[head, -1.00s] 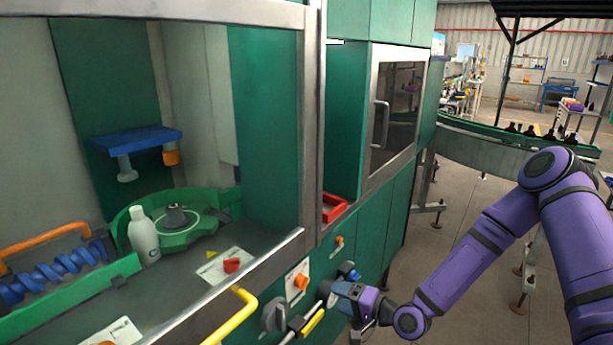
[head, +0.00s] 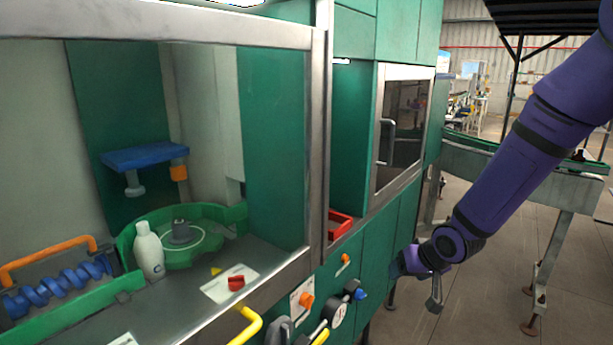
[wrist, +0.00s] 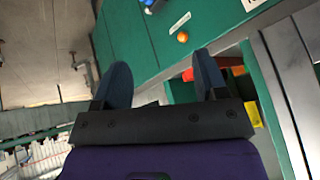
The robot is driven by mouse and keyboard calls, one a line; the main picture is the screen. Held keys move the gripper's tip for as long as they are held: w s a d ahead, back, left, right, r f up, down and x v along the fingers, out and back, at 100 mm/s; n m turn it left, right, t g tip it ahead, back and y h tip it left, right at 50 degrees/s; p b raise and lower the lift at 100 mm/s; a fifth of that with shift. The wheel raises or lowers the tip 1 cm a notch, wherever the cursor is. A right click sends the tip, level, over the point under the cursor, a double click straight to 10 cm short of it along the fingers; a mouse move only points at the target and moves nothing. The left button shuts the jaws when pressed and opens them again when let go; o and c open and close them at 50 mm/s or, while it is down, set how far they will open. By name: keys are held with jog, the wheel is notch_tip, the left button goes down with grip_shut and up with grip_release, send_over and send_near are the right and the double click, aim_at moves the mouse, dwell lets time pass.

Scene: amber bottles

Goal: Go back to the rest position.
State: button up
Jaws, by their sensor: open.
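My gripper (wrist: 163,84) is open and empty in the wrist view, its two dark fingers spread apart with the green machine front beyond them. In the head view my gripper (head: 432,292) hangs at the end of my purple arm, right of the machine's control panel and apart from it. Its fingers are small there and partly hidden by the wrist.
The green machine cabinet (head: 379,257) fills the left and middle, with knobs and a yellow handle (head: 247,327) jutting out. A white bottle (head: 149,250) stands inside. A conveyor (head: 550,179) is at the right. The floor (head: 475,300) between them is open.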

jog(key=s+d+r+h, duration=0.25)
jog(key=s+r, duration=0.25)
jog(key=r, duration=0.4)
jog(key=s+d+r+h, duration=0.25)
jog(key=s+r, duration=0.25)
jog(key=r, duration=0.3)
jog(key=s+r+y, duration=0.1)
jog(key=s+r, duration=0.3)
jog(key=s, duration=0.5)
jog(key=s+d+r+m+g+y, duration=0.1)
jog(key=s+r, duration=0.4)
jog(key=s, duration=0.4)
jog(key=shift+s+d, duration=0.2)
jog(key=shift+s, duration=0.15)
